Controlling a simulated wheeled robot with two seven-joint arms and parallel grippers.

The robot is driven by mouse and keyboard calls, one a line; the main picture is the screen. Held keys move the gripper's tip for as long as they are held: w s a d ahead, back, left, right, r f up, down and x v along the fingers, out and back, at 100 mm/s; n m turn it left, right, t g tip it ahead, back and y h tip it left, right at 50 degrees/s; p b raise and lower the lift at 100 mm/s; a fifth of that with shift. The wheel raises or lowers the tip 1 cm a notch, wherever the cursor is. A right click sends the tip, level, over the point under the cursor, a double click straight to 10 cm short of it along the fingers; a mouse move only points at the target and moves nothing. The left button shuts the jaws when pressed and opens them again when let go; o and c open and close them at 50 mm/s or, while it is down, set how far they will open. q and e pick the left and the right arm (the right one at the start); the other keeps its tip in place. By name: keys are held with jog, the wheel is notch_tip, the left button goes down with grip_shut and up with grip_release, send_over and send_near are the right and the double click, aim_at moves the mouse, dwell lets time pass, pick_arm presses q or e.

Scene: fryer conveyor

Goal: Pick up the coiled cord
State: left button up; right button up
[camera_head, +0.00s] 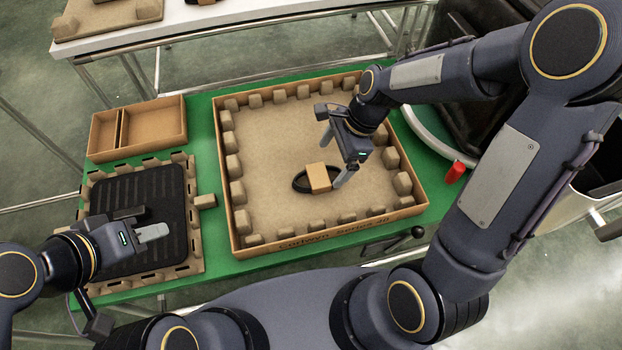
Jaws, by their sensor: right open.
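The coiled cord (301,182) is a black loop with a tan paper band (319,177) around it. It lies on the floor of the large cardboard tray (240,242), right of the tray's middle. My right gripper (335,160) is above the tray, open and empty, just up and to the right of the cord. One finger hangs close to the band's right side; I cannot tell whether it touches. My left gripper (152,233) is over the black ribbed mat at the left, away from the cord. Its fingers look close together, and I cannot tell whether it is open.
A two-part cardboard box (155,124) stands at the upper left of the green table (203,115). The black ribbed mat (150,196) lies in a cardboard frame. Cardboard blocks line the tray's walls. A red object (455,172) is right of the tray.

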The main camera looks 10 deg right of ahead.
aim_at(318, 175)
jog(key=x, duration=0.2)
jog(key=b+x, duration=0.1)
jog(key=x, duration=0.1)
jog(key=b+x, duration=0.1)
jog(key=x, duration=0.1)
jog(key=shift+w+a+f, duration=0.25)
jog(key=shift+w+f, duration=0.05)
jog(key=shift+w, duration=0.1)
jog(key=c, duration=1.2)
jog(key=shift+r, duration=0.2)
